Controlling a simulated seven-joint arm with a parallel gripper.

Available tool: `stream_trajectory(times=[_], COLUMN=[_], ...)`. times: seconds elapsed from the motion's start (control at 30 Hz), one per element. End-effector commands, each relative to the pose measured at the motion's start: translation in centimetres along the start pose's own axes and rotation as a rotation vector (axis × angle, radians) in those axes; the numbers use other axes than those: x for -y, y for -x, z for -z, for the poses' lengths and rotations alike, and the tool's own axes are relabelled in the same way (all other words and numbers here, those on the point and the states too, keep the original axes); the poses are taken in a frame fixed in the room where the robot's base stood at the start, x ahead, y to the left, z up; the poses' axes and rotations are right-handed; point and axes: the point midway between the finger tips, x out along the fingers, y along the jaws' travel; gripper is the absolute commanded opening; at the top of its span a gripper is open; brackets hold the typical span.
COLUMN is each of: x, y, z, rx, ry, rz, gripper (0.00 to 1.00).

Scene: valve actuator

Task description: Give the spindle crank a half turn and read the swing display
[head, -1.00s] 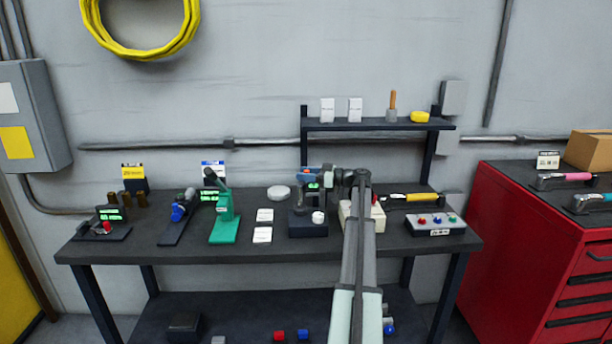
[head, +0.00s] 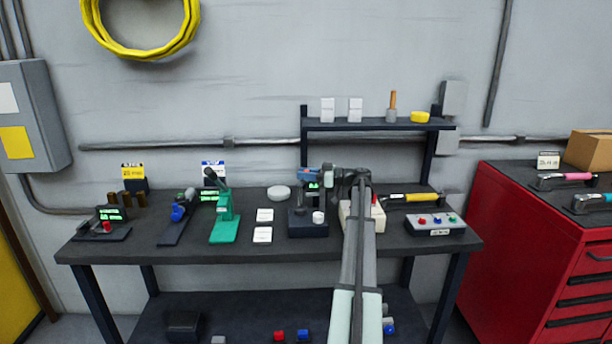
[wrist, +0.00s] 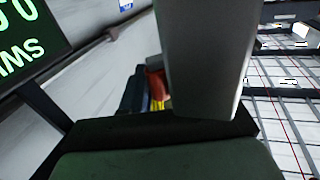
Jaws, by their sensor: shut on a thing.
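The dark-based device (head: 307,224) at the middle of the bench has a white knob at its front and a small green-lit display (head: 313,187) above, too small to read from the head. My gripper (head: 324,181) is at this device's top, beside a blue part (head: 308,175). It is shut on what appears to be the spindle crank, mostly hidden by my wrist. In the wrist view a grey block (wrist: 205,60) and a dark part (wrist: 160,160) fill the middle and bottom. A tilted display (wrist: 30,30) at upper left has green characters, cut off and not fully readable.
A green press-like device (head: 224,228) and a blue-handled device (head: 178,219) stand to the left. A cream box (head: 350,221) and a button box (head: 424,224) are at right. A shelf (head: 380,125) stands behind.

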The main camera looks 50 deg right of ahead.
Motion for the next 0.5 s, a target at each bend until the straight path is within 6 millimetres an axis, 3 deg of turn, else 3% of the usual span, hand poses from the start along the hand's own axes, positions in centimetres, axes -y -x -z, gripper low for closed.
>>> stream_trajectory(times=[0.5], x=[-0.5], y=[-1.6], z=[0.0], rx=[-0.001], ry=[0.001], rz=[0.326], gripper=[0.00])
